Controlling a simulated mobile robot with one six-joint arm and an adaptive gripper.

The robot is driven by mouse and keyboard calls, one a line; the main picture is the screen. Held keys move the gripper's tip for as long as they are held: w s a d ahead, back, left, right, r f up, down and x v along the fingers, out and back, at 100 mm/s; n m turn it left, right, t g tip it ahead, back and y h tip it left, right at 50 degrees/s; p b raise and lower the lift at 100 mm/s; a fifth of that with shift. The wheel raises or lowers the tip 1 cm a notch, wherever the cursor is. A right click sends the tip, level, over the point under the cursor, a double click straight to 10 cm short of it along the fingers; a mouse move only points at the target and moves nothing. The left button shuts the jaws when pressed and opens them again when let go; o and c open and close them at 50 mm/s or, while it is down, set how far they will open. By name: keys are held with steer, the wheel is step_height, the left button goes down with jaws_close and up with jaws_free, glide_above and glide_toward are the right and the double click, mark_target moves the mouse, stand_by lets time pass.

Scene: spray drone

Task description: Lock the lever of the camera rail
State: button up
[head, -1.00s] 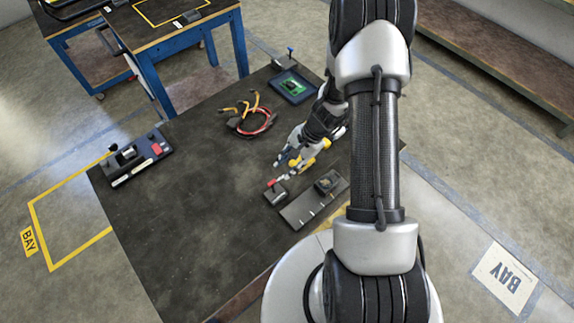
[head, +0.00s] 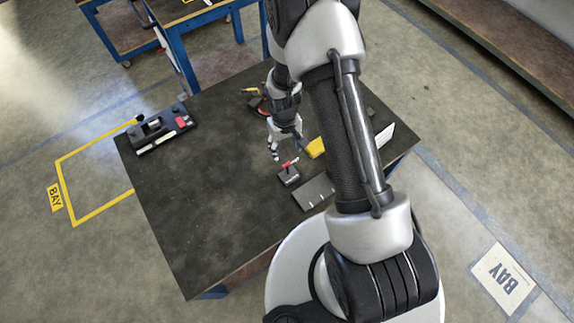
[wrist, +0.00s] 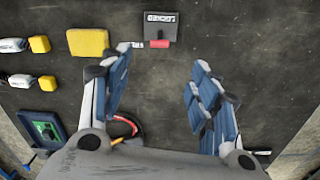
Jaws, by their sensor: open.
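The red lever (head: 290,162) sits on a small dark block (head: 289,176) at the left of a grey plate with tick marks (head: 314,194), which looks like the camera rail. My arm hides the plate's right part. In the wrist view the red lever (wrist: 160,44) lies across the lower edge of the dark block (wrist: 160,27), which has a white label too small to read surely. My gripper (head: 286,151) is open and empty, above the table just behind the lever. In the wrist view its fingers (wrist: 158,82) are spread, with the lever beyond them, near the left finger's side, apparently untouched.
A yellow block (wrist: 88,42) lies left of the lever, with white, yellow-capped parts (wrist: 38,44) farther left. Red cable (wrist: 125,122) and a blue tray with a green board (wrist: 45,130) are near. A dark device (head: 160,130) stands at the table's left edge; the table's middle is clear.

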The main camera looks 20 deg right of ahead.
mark_target(287, 164)
step_height(287, 164, down, 15)
steer(key=b, duration=0.3)
steer(key=shift+d+f, duration=0.1)
steer(key=shift+d, duration=0.05)
steer(key=c, duration=1.2)
steer(key=shift+c, duration=0.3)
